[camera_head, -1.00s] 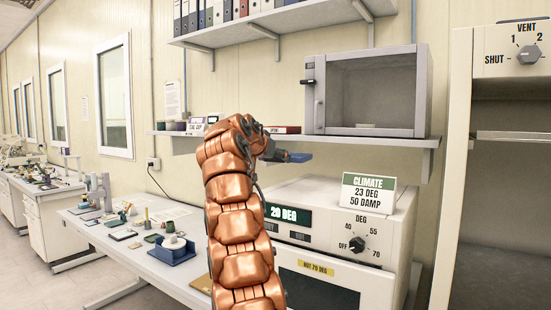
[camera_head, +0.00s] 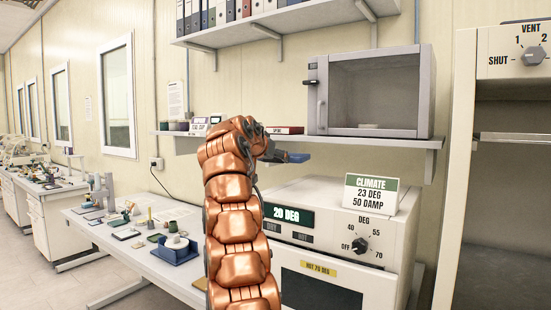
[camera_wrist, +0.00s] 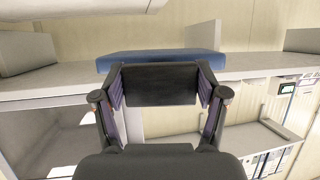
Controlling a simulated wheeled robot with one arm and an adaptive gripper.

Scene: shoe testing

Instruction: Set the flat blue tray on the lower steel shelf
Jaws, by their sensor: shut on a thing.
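The flat blue tray (camera_head: 296,157) shows as a small blue edge just right of the end of my copper arm, above the climate oven. In the wrist view the blue tray (camera_wrist: 160,56) lies across the far end of my gripper (camera_wrist: 160,75), which is shut on it. The fingertips are partly hidden in the head view. A steel shelf (camera_head: 512,136) shows inside the tall open cabinet at the right. Only this one shelf edge is clear there, and I cannot tell whether it is the lower one.
A wall shelf (camera_head: 420,142) carries a grey glass-fronted cabinet (camera_head: 425,95) close behind my gripper. The climate oven (camera_head: 400,235), with a sign (camera_head: 371,194) on top, stands below. A bench (camera_head: 105,235) with small items is at left. The tall cabinet's front post (camera_head: 455,170) borders its opening.

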